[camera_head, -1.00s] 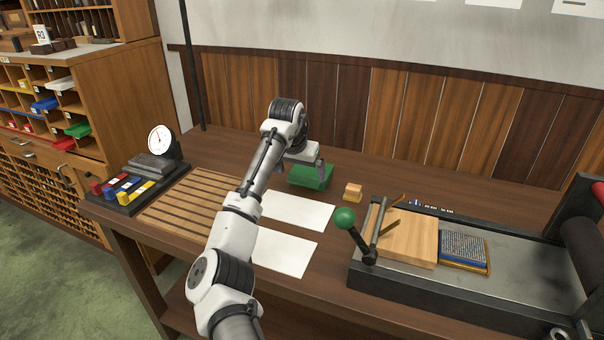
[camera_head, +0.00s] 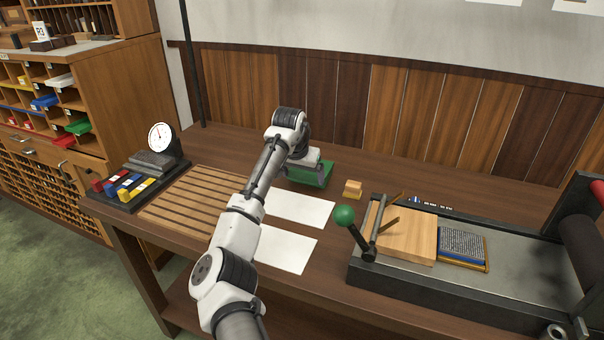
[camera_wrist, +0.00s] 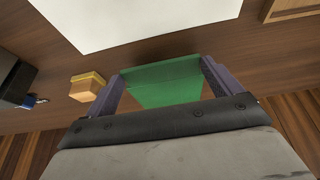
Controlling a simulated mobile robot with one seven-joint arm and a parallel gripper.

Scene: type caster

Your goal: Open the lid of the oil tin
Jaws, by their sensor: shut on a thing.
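The oil tin (camera_head: 325,168) is a green box on the workbench, behind the white sheets. It also shows in the wrist view (camera_wrist: 165,84), where its green faces fill the space between the two fingers. My gripper (camera_head: 306,177) is at the tin, with a finger on each side of it; in the wrist view (camera_wrist: 163,72) the fingers press its left and right sides. The gripper is shut on the green tin and covers part of it in the head view. I cannot tell whether the fingers hold the lid or the body. No gap under the lid shows.
Two white sheets (camera_head: 284,249) lie in front of the tin. A small wooden block with a yellowish part (camera_head: 352,189) stands just right of it. A press bed (camera_head: 510,283) with a green-knobbed lever (camera_head: 344,215) is at right. A slatted wooden rack (camera_head: 190,205) lies at left.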

